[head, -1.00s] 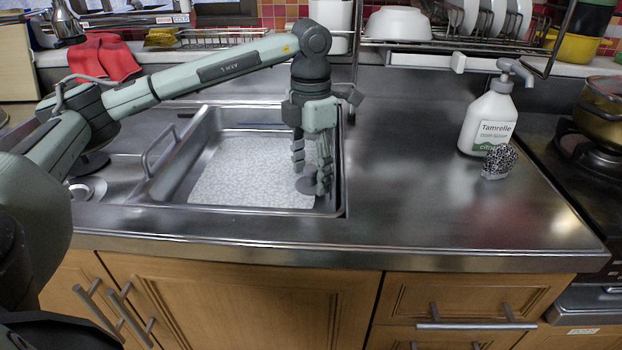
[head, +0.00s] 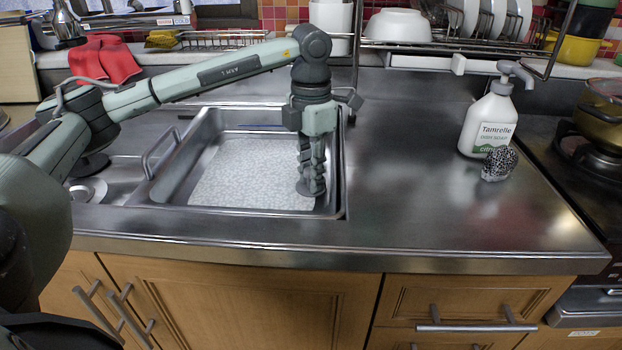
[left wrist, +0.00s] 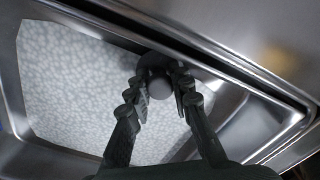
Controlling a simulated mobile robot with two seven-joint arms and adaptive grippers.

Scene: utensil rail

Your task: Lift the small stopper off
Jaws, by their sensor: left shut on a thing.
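The small stopper (left wrist: 160,88) is a dark disc with a round knob on top. In the left wrist view its knob sits between my fingers, near the corner of the sink. In the head view a sliver of the stopper (head: 301,189) shows at the front right of the basin, mostly hidden by the fingers. My left gripper (head: 313,188) points straight down and is shut on the knob; its fingers also show in the left wrist view (left wrist: 162,92). The disc looks low in the basin; I cannot tell whether it touches the bottom. My right gripper is not in view.
The steel sink basin (head: 175,175) has walls close to the gripper, right and front. A soap bottle (head: 488,120) and a speckled scrubber (head: 498,163) stand on the right counter. The counter between sink and bottle is clear. A round metal piece (head: 88,190) lies at left.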

